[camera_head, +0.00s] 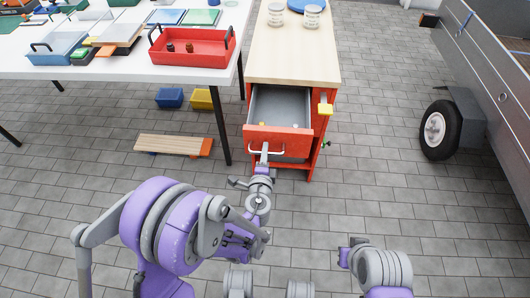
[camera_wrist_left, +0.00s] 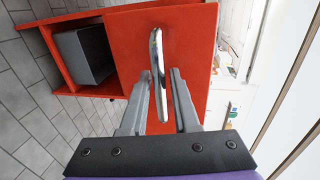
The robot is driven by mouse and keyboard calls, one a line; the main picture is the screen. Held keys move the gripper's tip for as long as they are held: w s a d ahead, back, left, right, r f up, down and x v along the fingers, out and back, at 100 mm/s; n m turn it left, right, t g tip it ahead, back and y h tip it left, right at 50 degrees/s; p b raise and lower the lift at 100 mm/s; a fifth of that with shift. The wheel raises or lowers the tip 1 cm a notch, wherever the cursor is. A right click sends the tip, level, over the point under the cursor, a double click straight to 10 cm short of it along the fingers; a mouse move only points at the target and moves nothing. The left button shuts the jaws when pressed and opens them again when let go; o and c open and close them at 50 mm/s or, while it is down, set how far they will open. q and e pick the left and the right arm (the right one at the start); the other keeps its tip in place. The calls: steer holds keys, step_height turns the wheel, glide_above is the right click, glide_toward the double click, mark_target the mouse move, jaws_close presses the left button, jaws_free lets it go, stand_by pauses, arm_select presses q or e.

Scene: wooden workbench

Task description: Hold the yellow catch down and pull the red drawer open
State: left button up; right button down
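The red drawer (camera_head: 278,140) stands pulled out from the workbench, and its grey inside shows with a few small items in it. Its pale metal handle (camera_head: 266,151) also shows in the left wrist view (camera_wrist_left: 157,50). My left gripper (camera_head: 264,153) is at the handle; in the wrist view its two fingers (camera_wrist_left: 160,80) stand apart, one on each side of the bar, with gaps showing. The yellow catch (camera_head: 325,109) is on the bench's right side, just below the top, with nothing touching it. My right arm (camera_head: 350,253) is low at right, away from the catch; its fingers are unclear.
The wooden bench top (camera_head: 293,60) carries two jars and a blue item. A white table (camera_head: 110,67) with a red tray (camera_head: 192,61) stands at left. Blue and yellow bins (camera_head: 169,97) and a plank (camera_head: 172,145) lie on the floor. A trailer (camera_head: 500,90) stands at right.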

arm_select(q)
steer(key=shift+o, duration=1)
steer(key=v, duration=1)
steer(key=shift+s+p, duration=0.3)
steer(key=shift+s, duration=0.1)
steer(key=shift+r, duration=0.1)
